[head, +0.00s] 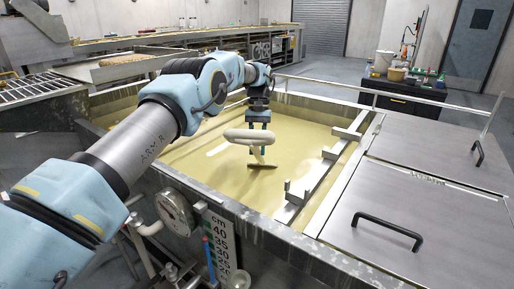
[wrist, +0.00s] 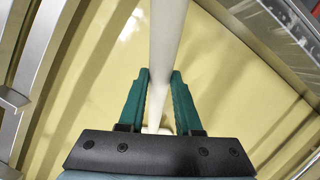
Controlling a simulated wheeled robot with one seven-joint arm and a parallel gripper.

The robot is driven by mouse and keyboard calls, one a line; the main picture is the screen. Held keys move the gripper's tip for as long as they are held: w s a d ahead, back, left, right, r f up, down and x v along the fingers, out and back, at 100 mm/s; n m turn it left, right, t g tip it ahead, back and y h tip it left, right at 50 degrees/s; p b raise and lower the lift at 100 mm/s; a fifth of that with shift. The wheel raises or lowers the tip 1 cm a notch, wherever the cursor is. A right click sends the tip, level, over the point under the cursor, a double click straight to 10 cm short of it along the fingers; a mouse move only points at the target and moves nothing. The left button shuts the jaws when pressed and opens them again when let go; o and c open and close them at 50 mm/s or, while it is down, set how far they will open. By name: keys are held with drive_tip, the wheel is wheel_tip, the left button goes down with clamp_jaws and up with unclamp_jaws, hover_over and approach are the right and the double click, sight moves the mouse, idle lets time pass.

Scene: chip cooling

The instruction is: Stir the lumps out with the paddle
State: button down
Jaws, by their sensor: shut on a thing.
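The paddle (head: 250,136) is cream-white, with a thick rounded part just below my gripper (head: 259,118). Its lower end reaches down to a flat, darker piece at the liquid's surface; I cannot tell how deep it goes. In the wrist view, my gripper's teal fingers (wrist: 159,100) are shut on the pale paddle shaft (wrist: 167,45), which runs up the picture between them. The vat (head: 299,236) holds smooth, yellowish liquid (head: 195,150). I cannot make out any lumps; the pale patches look like reflections.
A metal rail with upright brackets (head: 328,155) crosses the vat right of the paddle. Steel lids with black handles (head: 388,231) cover the right side. A gauge (head: 174,212) and centimetre scale (head: 217,245) stand at the front. Open liquid lies left of the paddle.

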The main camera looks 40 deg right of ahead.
drive_tip(key=shift+w+a+b, duration=0.1)
drive_tip(key=shift+a+b, duration=0.2)
drive_tip(key=a+b, duration=0.6)
drive_tip(key=a, duration=0.9)
drive_tip(key=shift+w, duration=0.25)
drive_tip(key=shift+r, duration=0.1)
drive_tip(key=d+p, duration=0.2)
drive_tip(key=d, duration=0.2)
drive_tip(key=d+p, duration=0.2)
drive_tip(key=d, duration=0.3)
drive_tip(key=d+p, duration=0.2)
drive_tip(key=d, duration=0.3)
drive_tip(key=shift+s+p, duration=0.25)
drive_tip(key=shift+p, duration=0.15)
drive_tip(key=shift+d, duration=0.85)
drive_tip(key=shift+s, duration=0.1)
